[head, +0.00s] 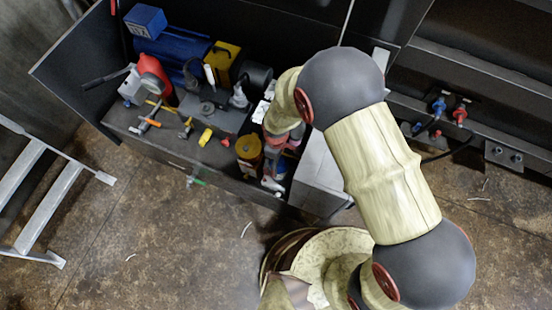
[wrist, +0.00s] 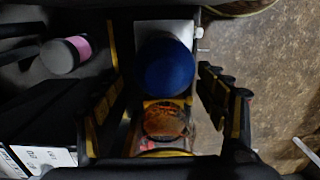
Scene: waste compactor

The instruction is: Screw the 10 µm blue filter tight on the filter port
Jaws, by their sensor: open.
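The blue round cap, which looks like the blue filter (wrist: 168,68), shows end-on in the wrist view. It lies between the fingers of my open gripper (wrist: 163,80), with visible gaps on both sides. A pale grey block (wrist: 165,28) shows just behind the filter. The filter port is hidden, and I cannot tell how the filter is seated. The 10 µm marking cannot be read. In the head view my forearm covers the filter, and my gripper (head: 277,165) shows only in part at the bench's right end.
A yellow-framed part with a rusty orange round face (wrist: 165,122) is close below the filter. A dark cylinder with a pink band (wrist: 66,54) is to the left. In the head view, a yellow can (head: 248,147) and a blue motor (head: 172,47) crowd the bench. Open floor lies in front.

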